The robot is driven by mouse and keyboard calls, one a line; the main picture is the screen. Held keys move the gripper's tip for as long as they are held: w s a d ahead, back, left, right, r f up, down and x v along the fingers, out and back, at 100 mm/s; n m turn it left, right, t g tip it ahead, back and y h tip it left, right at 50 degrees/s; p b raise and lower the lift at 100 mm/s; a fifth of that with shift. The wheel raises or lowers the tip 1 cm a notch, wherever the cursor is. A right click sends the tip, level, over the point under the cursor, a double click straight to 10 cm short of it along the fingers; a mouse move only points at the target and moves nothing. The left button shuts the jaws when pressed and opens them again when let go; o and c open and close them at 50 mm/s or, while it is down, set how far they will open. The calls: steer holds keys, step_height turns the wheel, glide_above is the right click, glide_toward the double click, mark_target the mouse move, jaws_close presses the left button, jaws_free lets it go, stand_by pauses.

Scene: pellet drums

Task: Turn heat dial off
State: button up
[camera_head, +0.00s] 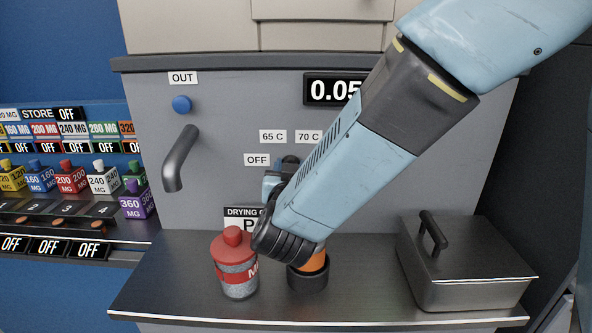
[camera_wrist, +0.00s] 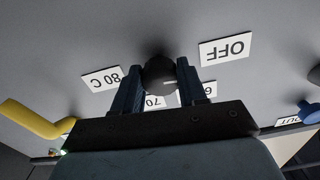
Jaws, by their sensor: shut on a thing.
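The heat dial (camera_wrist: 160,75) is a dark round knob on the grey panel, seen in the wrist view. My gripper (camera_wrist: 159,84) is shut on it, one finger at each side. Around it are the OFF label (camera_wrist: 225,49), the 80 C label (camera_wrist: 103,79) and a partly covered 70 label (camera_wrist: 155,101), all upside down. In the head view the OFF label (camera_head: 257,160) is left of my gripper (camera_head: 283,172), and my arm hides most of the dial. I cannot tell which label the dial points at.
A jar with a red lid (camera_head: 236,264) stands on the metal counter (camera_head: 180,290) below my arm. A lidded metal box (camera_head: 462,265) is at right.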

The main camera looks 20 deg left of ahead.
steer(key=shift+w+d+f+n, duration=0.15)
steer(key=shift+d+f+n, duration=0.1)
steer(key=shift+n, duration=0.35)
steer(key=o, duration=0.8)
steer(key=shift+w+a, duration=0.1)
steer(key=shift+o, duration=1.3)
steer(key=shift+r, duration=0.1)
steer(key=shift+s, duration=0.2)
steer(key=v, duration=1.3)
steer(key=shift+s, duration=0.3)
